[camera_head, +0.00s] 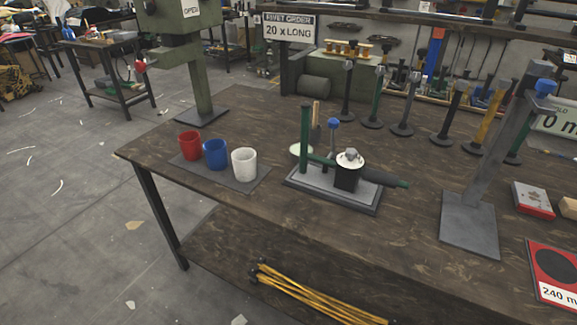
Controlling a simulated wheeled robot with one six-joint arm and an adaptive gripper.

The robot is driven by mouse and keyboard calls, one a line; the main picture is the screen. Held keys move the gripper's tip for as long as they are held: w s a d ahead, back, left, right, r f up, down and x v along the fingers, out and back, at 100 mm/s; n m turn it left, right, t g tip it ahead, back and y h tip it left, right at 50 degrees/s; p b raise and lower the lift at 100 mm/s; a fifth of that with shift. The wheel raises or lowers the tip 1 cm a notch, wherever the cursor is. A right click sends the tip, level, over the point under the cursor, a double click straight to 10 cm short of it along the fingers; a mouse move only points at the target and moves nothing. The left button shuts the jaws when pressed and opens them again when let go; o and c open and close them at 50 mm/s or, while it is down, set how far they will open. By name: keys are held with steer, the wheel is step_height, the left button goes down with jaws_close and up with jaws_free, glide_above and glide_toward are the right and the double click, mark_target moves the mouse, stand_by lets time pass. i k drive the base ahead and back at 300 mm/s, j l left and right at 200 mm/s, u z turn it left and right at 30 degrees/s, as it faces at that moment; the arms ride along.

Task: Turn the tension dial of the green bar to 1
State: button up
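A small press with a green bar stands on the brown wooden table, right of the three cups. Its green upright post (305,140) rises from a grey base plate (330,193). The green bar (322,160) runs from the post to the right through a black block (347,179); a dark grey sleeve (378,177) covers part of it, and its green tip shows beyond. A white round dial (350,160) with a grey knob sits on the block. Its marks are too small to read. My gripper is not in view.
Red (190,145), blue (215,154) and white (244,164) cups stand on a grey mat (207,177) to the left. A grey tilted stand (469,225) is at right. Several upright tools line the back. The table front (300,235) is clear.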

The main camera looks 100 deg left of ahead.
mark_target(351, 153)
steer(key=u, duration=3)
